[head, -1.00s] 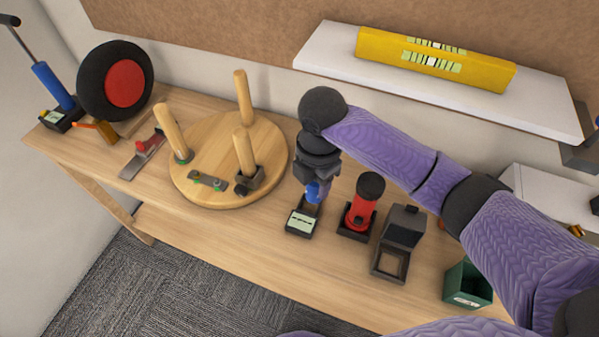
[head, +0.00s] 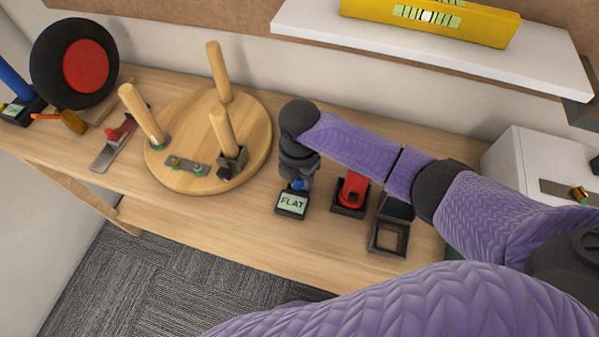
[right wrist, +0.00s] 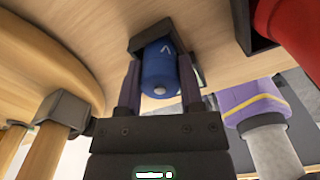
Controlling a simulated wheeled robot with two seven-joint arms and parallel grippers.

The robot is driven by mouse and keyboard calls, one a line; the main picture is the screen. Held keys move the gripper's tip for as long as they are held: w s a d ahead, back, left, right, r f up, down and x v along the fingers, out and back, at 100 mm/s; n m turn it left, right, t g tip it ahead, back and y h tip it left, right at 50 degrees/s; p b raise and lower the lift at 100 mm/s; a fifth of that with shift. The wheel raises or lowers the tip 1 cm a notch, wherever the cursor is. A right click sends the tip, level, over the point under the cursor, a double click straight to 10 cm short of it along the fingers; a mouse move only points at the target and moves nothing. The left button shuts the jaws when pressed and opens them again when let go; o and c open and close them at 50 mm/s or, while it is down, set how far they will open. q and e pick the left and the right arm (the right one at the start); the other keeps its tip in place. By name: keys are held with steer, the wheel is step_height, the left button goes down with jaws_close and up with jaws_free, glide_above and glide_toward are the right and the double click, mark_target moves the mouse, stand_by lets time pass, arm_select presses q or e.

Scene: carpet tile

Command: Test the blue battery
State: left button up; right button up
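The blue battery (head: 299,184) stands in a small black tester (head: 292,216) on the workbench; the tester's lit screen reads "FLAT". In the right wrist view the blue battery (right wrist: 158,68) sits in the tester's dark frame (right wrist: 148,42). My right gripper (head: 299,178) is above the tester, its fingers against both sides of the battery, mostly hidden by the wrist in the head view. My left gripper is not in view.
A red object in a black base (head: 352,193) and a black open-lidded box (head: 388,238) stand just right of the tester. An upturned wooden stool (head: 190,110) lies to the left.

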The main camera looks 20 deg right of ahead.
steer(key=o, duration=0.4)
step_height(320, 180, up, 12)
steer(key=p, duration=0.4)
steer(key=shift+r, duration=0.2)
